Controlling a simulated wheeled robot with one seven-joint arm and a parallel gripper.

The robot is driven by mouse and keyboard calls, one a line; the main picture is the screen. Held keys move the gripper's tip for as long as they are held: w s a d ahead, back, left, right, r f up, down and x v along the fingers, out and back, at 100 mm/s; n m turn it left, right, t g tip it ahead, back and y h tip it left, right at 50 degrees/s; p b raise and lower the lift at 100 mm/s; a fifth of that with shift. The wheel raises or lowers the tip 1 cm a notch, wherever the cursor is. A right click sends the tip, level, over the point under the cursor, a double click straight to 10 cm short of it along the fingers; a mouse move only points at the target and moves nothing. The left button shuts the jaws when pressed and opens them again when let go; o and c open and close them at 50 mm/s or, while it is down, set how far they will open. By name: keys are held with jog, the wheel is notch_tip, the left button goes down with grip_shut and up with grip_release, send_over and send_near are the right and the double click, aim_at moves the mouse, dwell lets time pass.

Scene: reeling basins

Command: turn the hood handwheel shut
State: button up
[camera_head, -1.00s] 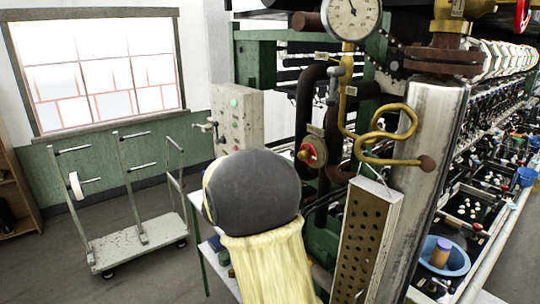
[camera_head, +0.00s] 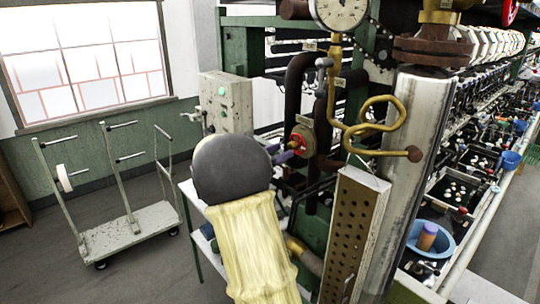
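A small red handwheel (camera_head: 295,142) with a brownish round plate behind it sits on the dark pipework in the middle of the view. A small tag is on the pipe above it; its writing is too small to read. My arm, with a dark grey rounded joint and a yellowish sleeve, fills the lower middle. The tip of my gripper (camera_head: 283,155) shows as a small purplish and dark shape beyond the joint, at the wheel's lower left. It looks close to the wheel, but I cannot tell whether it touches. Its fingers are too small and partly hidden to tell open from shut.
Another red wheel (camera_head: 509,11) is at the top right edge. A perforated metal box (camera_head: 347,240) and a pale column (camera_head: 407,165) stand right of my arm. A grey control box (camera_head: 227,102) is behind it. A cart (camera_head: 130,230) stands left on open floor.

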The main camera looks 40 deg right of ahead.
aim_at(289, 147)
jog(key=d, duration=0.3)
jog(key=shift+w+r, duration=0.1)
jog(key=shift+w, duration=0.05)
jog(key=shift+w+d, duration=0.2)
jog(key=shift+d, duration=0.1)
jog(key=shift+a, duration=0.1)
